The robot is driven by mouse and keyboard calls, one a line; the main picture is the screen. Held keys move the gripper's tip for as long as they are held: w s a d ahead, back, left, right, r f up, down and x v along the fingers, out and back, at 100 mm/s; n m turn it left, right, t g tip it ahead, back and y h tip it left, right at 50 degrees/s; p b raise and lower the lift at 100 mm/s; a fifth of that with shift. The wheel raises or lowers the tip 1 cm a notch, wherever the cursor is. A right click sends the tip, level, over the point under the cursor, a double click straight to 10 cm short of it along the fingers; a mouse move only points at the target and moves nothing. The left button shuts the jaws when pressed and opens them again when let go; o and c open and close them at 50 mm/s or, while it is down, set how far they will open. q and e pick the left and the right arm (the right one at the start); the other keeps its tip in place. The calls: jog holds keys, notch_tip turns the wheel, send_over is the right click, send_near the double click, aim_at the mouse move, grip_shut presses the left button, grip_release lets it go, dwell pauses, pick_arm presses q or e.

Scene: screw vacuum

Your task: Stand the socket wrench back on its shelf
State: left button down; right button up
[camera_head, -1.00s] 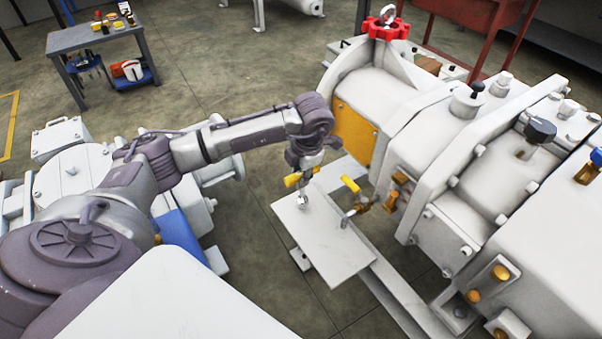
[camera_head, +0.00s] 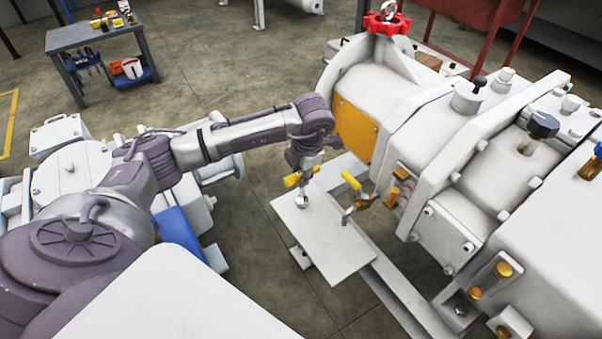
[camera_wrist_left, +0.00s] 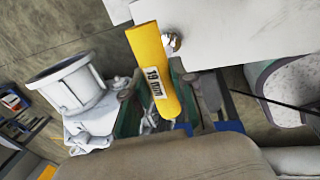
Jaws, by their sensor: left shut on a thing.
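The socket wrench (camera_head: 291,181) has a yellow handle and a silver shaft and end. In the head view its silver lower end (camera_head: 302,201) is at the white shelf plate (camera_head: 327,240), near the plate's far left edge; I cannot tell whether they touch. My left gripper (camera_head: 303,174) is shut on the wrench just above the plate. In the left wrist view the yellow handle (camera_wrist_left: 153,72) shows a "19 mm" label, with the white plate (camera_wrist_left: 235,27) beside its top. My right gripper is out of view.
A large white machine (camera_head: 430,130) stands right of the shelf, with a small yellow-handled valve (camera_head: 352,181) reaching toward the plate. A grey tool cart (camera_head: 95,38) stands at the back left. Open floor (camera_head: 225,70) lies behind my arm.

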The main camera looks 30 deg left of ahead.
pick_arm(q)
jog(key=shift+f, duration=0.15)
jog(key=shift+c, duration=0.4)
grip_release()
dwell(0.4)
dwell(0.6)
jog(key=shift+r+p, duration=0.6)
jog(key=shift+r, duration=0.3)
jog(key=shift+r, duration=0.2)
